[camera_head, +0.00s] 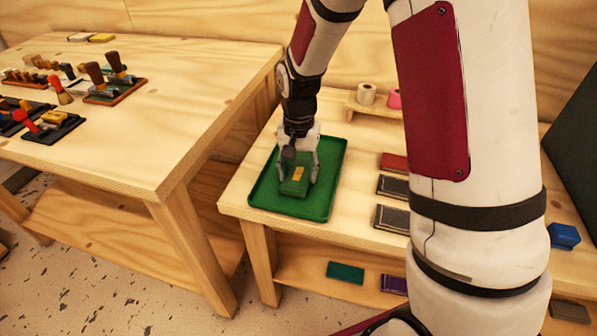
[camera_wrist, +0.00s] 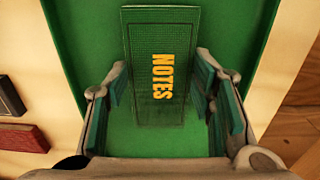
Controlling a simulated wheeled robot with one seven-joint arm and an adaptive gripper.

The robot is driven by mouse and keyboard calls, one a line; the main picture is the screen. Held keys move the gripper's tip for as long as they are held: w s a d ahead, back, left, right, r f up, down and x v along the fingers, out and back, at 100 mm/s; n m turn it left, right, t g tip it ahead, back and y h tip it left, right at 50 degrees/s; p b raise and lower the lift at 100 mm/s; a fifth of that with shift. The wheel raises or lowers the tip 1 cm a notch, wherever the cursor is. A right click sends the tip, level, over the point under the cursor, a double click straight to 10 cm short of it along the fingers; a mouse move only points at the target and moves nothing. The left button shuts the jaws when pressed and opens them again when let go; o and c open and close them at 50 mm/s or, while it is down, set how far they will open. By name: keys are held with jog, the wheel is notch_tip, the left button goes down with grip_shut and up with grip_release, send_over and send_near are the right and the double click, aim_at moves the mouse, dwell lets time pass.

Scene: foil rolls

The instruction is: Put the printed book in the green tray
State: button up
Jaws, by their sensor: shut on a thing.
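The printed book is dark green with yellow "NOTES" lettering; it shows in the head view (camera_head: 294,189) and in the wrist view (camera_wrist: 140,70). My gripper (camera_head: 298,177) is shut on it, with a finger at either side of the book, as the wrist view also shows (camera_wrist: 161,75). The green tray (camera_head: 325,202) lies on the right-hand table, and the book is within its outline, near its middle. The tray's green floor also fills much of the wrist view (camera_wrist: 90,25). I cannot tell whether the book touches the tray floor.
A red book (camera_head: 393,161) and dark books (camera_head: 391,218) lie right of the tray. Rolls (camera_head: 366,93) stand on a small rack behind. A green book (camera_head: 345,272) and a purple one (camera_head: 393,284) lie on the lower shelf. Brushes and stamps occupy the left table (camera_head: 170,125).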

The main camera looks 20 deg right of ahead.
jog(key=shift+f, duration=0.2)
jog(key=shift+f, duration=0.15)
jog(key=o, duration=1.2)
